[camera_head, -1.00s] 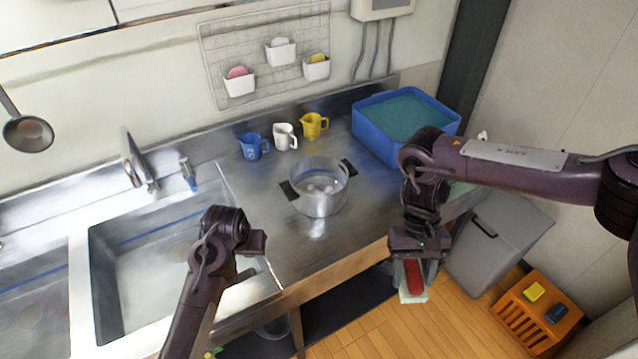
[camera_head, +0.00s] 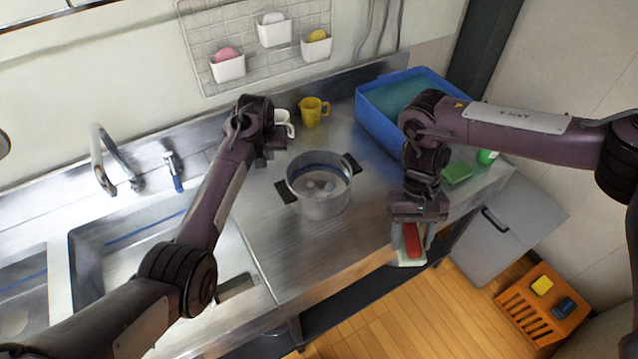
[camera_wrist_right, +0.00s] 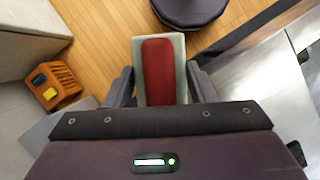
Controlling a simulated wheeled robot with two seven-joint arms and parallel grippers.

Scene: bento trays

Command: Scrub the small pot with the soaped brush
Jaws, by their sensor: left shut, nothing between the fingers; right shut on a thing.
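The small pot (camera_head: 318,201) is a steel pot with two dark side handles, upright on the counter in the head view. A few pale round shapes show inside it. My right gripper (camera_head: 412,226) is shut on the brush (camera_head: 413,243), which has a red back and a pale whitish edge. It hangs by the counter's front edge, right of the pot and apart from it. The brush (camera_wrist_right: 159,72) also shows between the fingers in the right wrist view; its underside is hidden. My left gripper (camera_head: 268,156) is shut and empty, above the counter left of and behind the pot.
A blue tub (camera_head: 365,118) stands behind my right arm. A yellow cup (camera_head: 313,111) and a white cup (camera_head: 284,122) stand by the back wall. A green sponge (camera_head: 457,173) lies at the right. The sink (camera_head: 130,235) is at left. An orange crate (camera_head: 515,300) is on the floor.

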